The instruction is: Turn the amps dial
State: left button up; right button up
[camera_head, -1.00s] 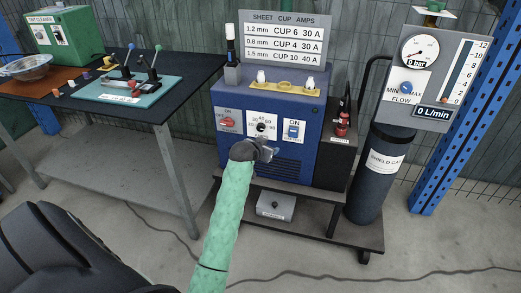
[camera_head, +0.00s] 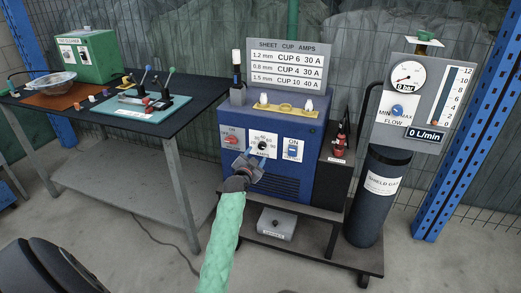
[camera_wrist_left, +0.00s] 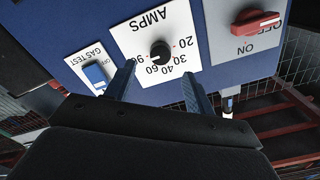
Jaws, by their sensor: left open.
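The amps dial (camera_head: 262,146) is a black knob on a white scale plate on the front of the blue welding machine (camera_head: 284,125). In the left wrist view the dial (camera_wrist_left: 161,53) appears upside down, between and beyond my fingertips. My left gripper (camera_head: 250,163) is open, in front of the panel just below and left of the dial. Its two fingers (camera_wrist_left: 157,85) stand apart with nothing between them, and they do not appear to touch the dial. My right gripper is not in view.
A red on/off switch (camera_head: 231,140) sits left of the dial, and a blue gas test switch (camera_head: 292,150) sits right. A gas cylinder (camera_head: 375,205) with a flow panel stands at the right. A dark workbench (camera_head: 190,103) stands at the left.

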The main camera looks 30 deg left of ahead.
aim_at(261, 147)
pick_arm(q)
jog(key=shift+x, duration=3.1)
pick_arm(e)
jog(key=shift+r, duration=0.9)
pick_arm(q)
jog(key=c, duration=1)
